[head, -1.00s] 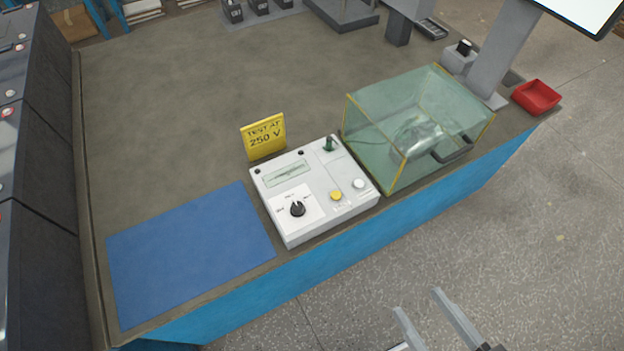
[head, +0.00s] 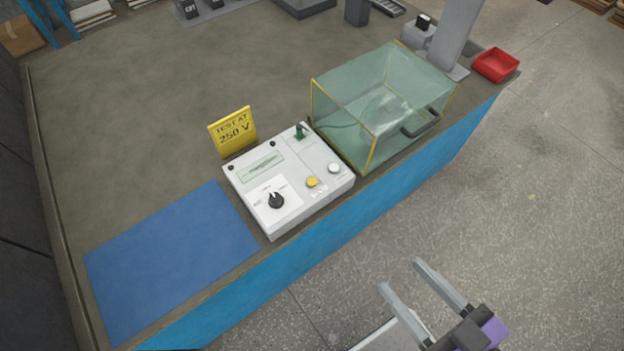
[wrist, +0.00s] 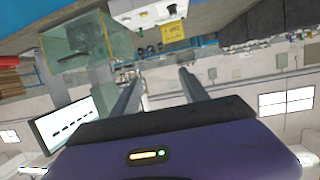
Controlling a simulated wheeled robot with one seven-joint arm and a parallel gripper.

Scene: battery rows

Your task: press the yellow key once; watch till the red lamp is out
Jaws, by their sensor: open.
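The white tester box (head: 300,205) sits near the bench's front edge. Its yellow key (head: 312,182) is a small round button, with a pale round button or lamp (head: 334,168) beside it. I see no lit red lamp on the panel. A black knob (head: 276,201) and a display strip (head: 261,167) are on its left half. My gripper (head: 400,275) is open and empty over the floor in front of the bench, to the lower right of the tester and apart from it. In the wrist view, the tester (wrist: 143,14) is at the top, beyond my fingers (wrist: 160,76).
A glass case (head: 345,110) with a dark handle stands right of the tester. A yellow "TEST AT 250 V" sign (head: 233,132) stands behind it. A blue mat (head: 170,255) lies left, and a red tray (head: 496,65) is far right.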

